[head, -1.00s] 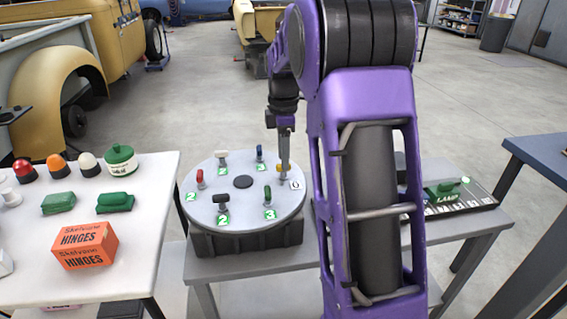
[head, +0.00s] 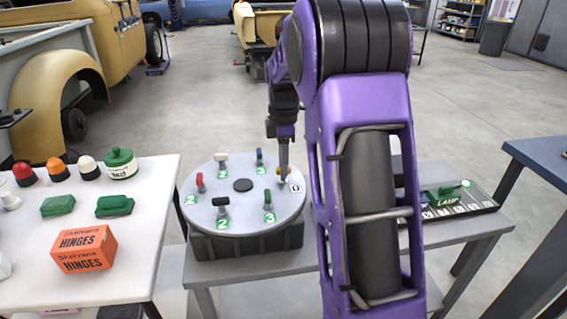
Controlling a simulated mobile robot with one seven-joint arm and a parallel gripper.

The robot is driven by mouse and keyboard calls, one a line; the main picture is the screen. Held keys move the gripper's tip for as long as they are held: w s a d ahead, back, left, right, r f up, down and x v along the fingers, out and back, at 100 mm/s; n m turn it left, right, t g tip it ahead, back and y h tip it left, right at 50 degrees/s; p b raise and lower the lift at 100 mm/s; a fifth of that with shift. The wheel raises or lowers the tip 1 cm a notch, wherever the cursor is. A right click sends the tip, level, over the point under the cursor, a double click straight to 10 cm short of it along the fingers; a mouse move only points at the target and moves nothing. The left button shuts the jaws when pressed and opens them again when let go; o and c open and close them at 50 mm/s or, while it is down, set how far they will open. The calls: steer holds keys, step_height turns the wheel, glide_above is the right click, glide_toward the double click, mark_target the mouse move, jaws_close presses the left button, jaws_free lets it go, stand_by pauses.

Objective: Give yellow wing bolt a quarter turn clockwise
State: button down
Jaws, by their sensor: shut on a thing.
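The yellow wing bolt (head: 279,169) stands at the right side of a round grey plate (head: 243,222), beside a white label marked 0. My gripper (head: 284,170) points straight down over it and is shut on it. The fingers cover much of the bolt, so the exact angle of its wings is hard to read. The other wing bolts on the plate are red (head: 200,182), white (head: 222,160), blue (head: 260,158), green (head: 268,199) and black (head: 222,205).
The plate's dark base stands on a grey bench (head: 200,270). My arm hides the bench's middle right. A dark tray (head: 487,207) with a green piece lies further right. A white table (head: 125,245) at left holds an orange hinge box (head: 84,250) and several caps.

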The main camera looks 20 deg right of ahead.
steer(key=shift+r+m+p, duration=0.1)
steer(key=shift+m+p, duration=0.25)
steer(key=shift+m, duration=0.05)
steer(key=m+p, duration=0.2)
steer(key=m, duration=0.2)
steer(key=m+p, duration=0.2)
steer(key=m, duration=0.2)
steer(key=m+p, duration=0.1)
steer(key=m, duration=0.3)
steer(key=shift+m, duration=0.4)
steer(key=shift+m+p, duration=0.75)
steer(key=shift+m, duration=1.35)
steer(key=c, duration=0.8)
jaws_free()
